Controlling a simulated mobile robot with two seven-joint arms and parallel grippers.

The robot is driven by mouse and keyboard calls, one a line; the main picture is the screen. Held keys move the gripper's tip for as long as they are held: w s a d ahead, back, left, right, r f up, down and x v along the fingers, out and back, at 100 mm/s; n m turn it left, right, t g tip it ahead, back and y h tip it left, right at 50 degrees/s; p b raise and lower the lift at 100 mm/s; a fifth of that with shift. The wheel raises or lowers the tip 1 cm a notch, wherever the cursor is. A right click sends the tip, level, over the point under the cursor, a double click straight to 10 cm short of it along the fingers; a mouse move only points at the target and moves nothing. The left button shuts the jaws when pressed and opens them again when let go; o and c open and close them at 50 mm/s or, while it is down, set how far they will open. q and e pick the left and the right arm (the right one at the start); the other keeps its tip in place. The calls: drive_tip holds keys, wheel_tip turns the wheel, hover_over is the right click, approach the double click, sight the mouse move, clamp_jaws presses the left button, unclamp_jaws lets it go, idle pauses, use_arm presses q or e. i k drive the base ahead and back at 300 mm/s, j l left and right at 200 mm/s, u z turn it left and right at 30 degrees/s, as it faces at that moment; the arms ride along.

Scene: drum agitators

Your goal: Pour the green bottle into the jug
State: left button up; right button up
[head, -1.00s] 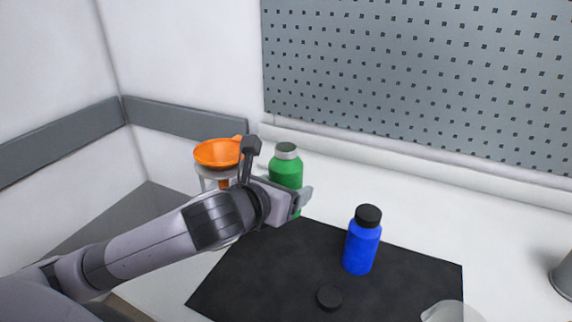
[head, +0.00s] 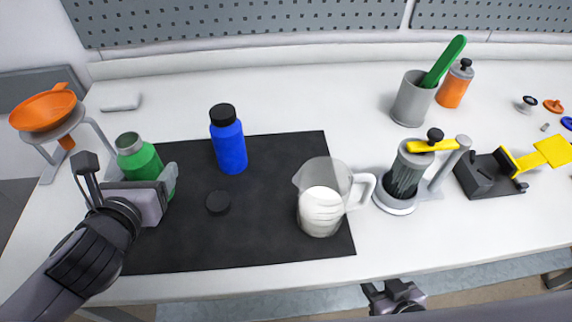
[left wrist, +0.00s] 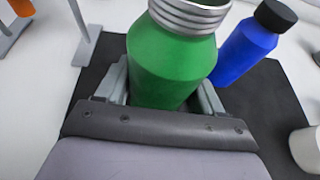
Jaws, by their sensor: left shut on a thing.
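The green bottle (head: 141,163) stands about upright at the left end of the black mat, its silver threaded neck uncapped. In the left wrist view the bottle (left wrist: 170,66) sits between the fingers. My left gripper (head: 168,182) is shut on its body. The clear jug (head: 322,198) stands at the mat's right end, with white contents in its lower part and its handle to the right. It lies well to the right of the bottle. My right gripper (head: 393,297) shows small at the bottom edge, below the table's front edge; its jaws are unclear.
A blue bottle (head: 229,147) with a black cap and a loose black cap (head: 218,202) are on the mat (head: 265,240) between green bottle and jug. An orange funnel (head: 43,109) on a stand is left. A grey agitator (head: 405,175) stands right of the jug.

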sight(324, 184)
drive_tip(key=k+l, duration=0.2)
drive_tip(key=l, duration=0.2)
drive_tip(key=k+l+u, duration=0.1)
drive_tip(key=l, duration=0.25)
drive_tip(key=k+l, duration=0.25)
drive_tip(key=l, duration=0.15)
drive_tip(key=k+l, duration=0.2)
drive_tip(key=l, duration=0.15)
drive_tip(key=k+l+u, duration=0.1)
drive_tip(key=l, duration=0.25)
drive_tip(key=k+l, duration=0.05)
drive_tip(key=k, duration=0.05)
